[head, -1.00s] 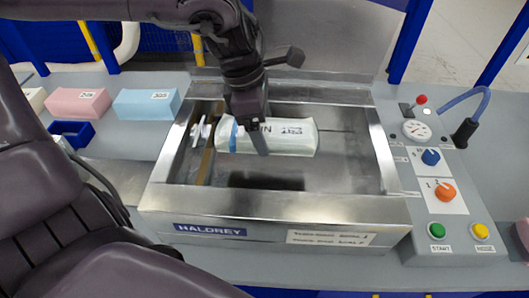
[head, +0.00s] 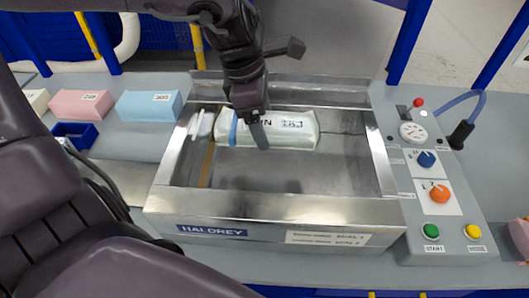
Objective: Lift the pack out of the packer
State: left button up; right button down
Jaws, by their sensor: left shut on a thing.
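The pack (head: 295,130) is a pale, whitish-green block in clear film with dark print and a blue band near its left end. My left gripper (head: 255,128) comes from above and is shut on the pack around its middle-left part. The pack hangs roughly level over the open steel well of the packer (head: 225,205), toward the back. A soft shadow on the well floor lies apart from it. Crumpled film sticks out at the pack's left end. My right gripper is not in view.
Blue (head: 148,105) and pink (head: 82,104) foam blocks and a small blue tray (head: 75,134) lie left of the packer. A control panel with a gauge (head: 413,132), knobs and buttons stands right. A raised clear lid (head: 320,45) is behind.

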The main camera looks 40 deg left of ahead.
aim_at(268, 123)
pick_arm(q)
jog(key=shift+d+p+v, duration=0.15)
jog(key=shift+p+v, duration=0.45)
jog(key=shift+v, duration=0.25)
jog(key=shift+d+p+v, duration=0.2)
jog(key=shift+p+v, duration=0.4)
jog(key=shift+v, duration=0.2)
